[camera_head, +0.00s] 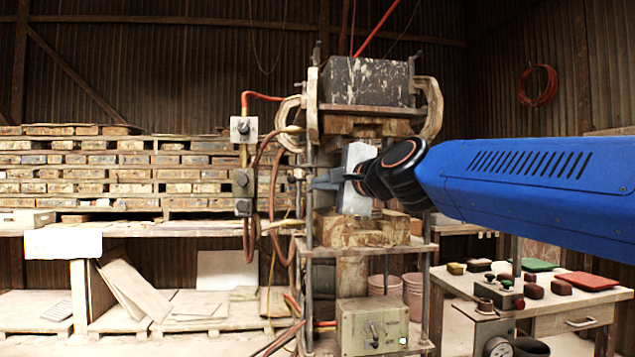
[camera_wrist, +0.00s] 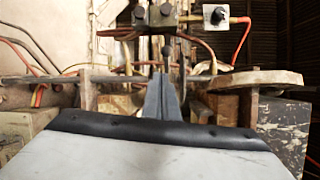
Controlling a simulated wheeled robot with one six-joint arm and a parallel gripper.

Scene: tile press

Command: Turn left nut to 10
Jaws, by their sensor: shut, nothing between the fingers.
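The tile press (camera_head: 367,80) stands in the middle of the head view, with a metal post on its left side. A small dark fitting (camera_head: 297,176) sits by that post; it may be the left nut, and a dark rounded piece (camera_wrist: 167,51) shows just past my fingertips in the wrist view. No number can be read on either. My gripper (camera_head: 314,183) points left across the press at mid height. Its grey fingers (camera_wrist: 162,80) are shut together and empty, close to the post. I cannot tell whether they touch the fitting.
Boxes with dark knobs (camera_head: 243,130) and hanging hoses are left of the press. Wooden blocks (camera_head: 360,230) lie on the press below my gripper. A side table (camera_head: 560,322) with buttons stands at right. Stacked tile shelves (camera_head: 110,173) fill the back left.

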